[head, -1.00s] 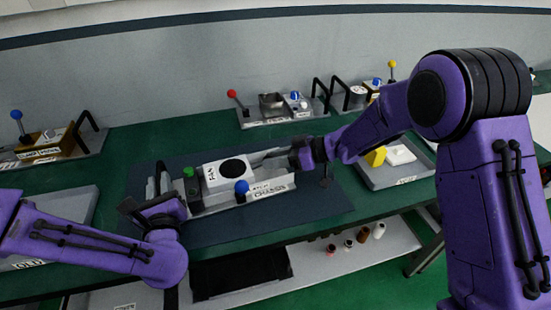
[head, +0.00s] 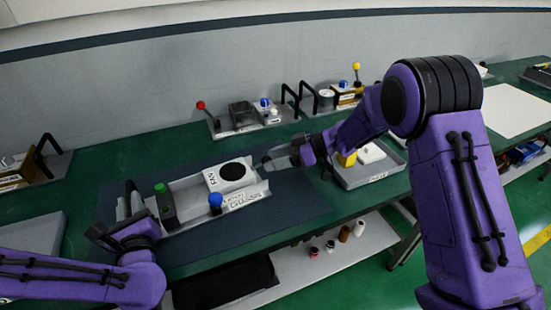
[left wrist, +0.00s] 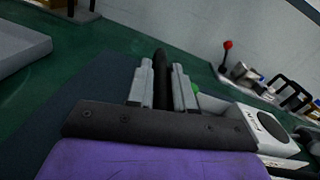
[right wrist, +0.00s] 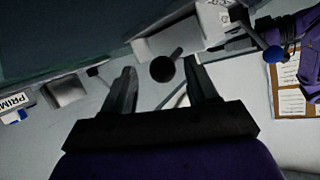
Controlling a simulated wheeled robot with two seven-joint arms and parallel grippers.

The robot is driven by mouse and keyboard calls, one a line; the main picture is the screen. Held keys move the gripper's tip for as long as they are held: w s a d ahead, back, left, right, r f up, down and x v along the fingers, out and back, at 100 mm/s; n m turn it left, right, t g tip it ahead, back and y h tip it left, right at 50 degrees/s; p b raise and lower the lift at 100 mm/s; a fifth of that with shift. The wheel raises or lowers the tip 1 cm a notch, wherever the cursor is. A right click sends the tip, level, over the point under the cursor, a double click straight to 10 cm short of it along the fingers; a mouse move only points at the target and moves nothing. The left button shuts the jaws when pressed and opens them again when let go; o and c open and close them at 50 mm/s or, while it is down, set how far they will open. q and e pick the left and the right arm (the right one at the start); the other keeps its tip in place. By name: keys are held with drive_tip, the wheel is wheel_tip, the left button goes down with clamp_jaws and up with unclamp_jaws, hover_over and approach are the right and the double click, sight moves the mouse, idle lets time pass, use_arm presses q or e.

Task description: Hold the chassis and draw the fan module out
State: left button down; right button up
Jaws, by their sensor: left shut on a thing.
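The grey chassis (head: 183,187) lies on the dark mat, with a green button (head: 160,188) at its left and a blue ball (head: 215,199) at its front. The white fan module (head: 212,181), with a round black top, sits near the chassis's right end; bare tray shows left of it. My left gripper (head: 124,210) is shut on a black upright handle (left wrist: 162,65) at the chassis's left end. My right gripper (head: 270,161) is beside the module's right side. In the right wrist view its fingers stand apart, with a round black knob (right wrist: 162,68) between them, seemingly untouched.
A grey tray (head: 375,178) with yellow and white items stands to the right. Fixtures with red (head: 201,105) and yellow (head: 357,66) balls line the back. A lower shelf (head: 300,258) holds small bottles. The mat (head: 290,205) is clear in front of the chassis.

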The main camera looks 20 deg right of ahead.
use_arm(q)
drive_tip(key=shift+f, duration=0.1)
drive_tip(key=shift+s+d, duration=0.1)
drive_tip(key=c, duration=1.2)
unclamp_jaws()
drive_tip(key=shift+o, duration=1.4)
use_arm(e)
drive_tip(key=v, duration=1.2)
use_arm(q)
drive_tip(key=s, duration=0.7)
drive_tip(key=shift+s+d, duration=0.2)
drive_tip(key=shift+d, duration=0.2)
